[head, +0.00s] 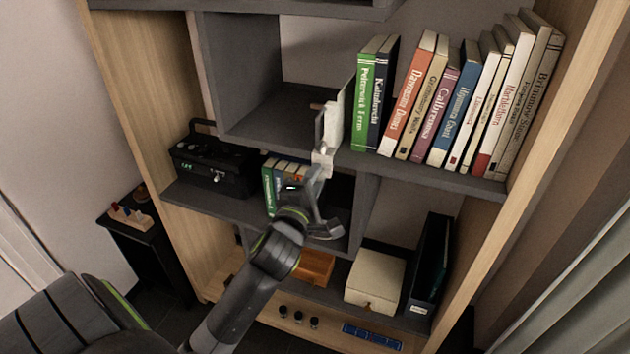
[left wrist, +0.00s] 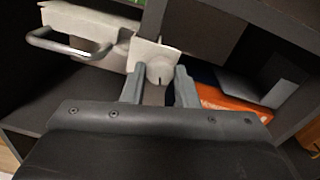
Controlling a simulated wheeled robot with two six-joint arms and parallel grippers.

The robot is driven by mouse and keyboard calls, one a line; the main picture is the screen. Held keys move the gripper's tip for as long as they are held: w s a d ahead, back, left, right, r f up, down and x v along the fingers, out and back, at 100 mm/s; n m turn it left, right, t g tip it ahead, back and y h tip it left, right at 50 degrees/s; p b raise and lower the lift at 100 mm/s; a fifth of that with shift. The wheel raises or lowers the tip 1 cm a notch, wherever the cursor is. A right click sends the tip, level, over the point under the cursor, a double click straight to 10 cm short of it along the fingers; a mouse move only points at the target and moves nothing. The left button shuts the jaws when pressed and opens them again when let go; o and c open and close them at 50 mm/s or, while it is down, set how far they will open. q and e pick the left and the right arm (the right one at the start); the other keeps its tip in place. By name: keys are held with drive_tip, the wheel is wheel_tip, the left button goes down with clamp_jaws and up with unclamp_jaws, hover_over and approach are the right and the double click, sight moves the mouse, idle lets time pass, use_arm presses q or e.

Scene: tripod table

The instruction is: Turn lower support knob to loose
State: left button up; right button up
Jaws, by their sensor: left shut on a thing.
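A pale panel (head: 338,115) with a metal bar handle (head: 320,128) stands out from the shelf edge left of the books. Below it is a small pale bracket (head: 322,158) with a rounded, slotted knob (left wrist: 160,70), seen best in the left wrist view. My left gripper (head: 319,174) reaches up to it from below. In the left wrist view, the fingers of my left gripper (left wrist: 160,80) stand on either side of the knob and are shut on it. The knob's exact setting cannot be read. My right gripper is not in view.
Books (head: 430,100) stand on the shelf to the right. A black radio-like box (head: 213,165) sits on the left shelf, with smaller books (head: 268,190) beside it. A cream box (head: 375,280) and an orange-brown box (head: 316,266) are lower down.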

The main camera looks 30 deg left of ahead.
use_arm(q)
drive_tip(key=o, duration=1)
drive_tip(key=shift+p+v, duration=1)
drive_tip(key=shift+v, duration=7.7)
drive_tip(key=shift+d, duration=0.1)
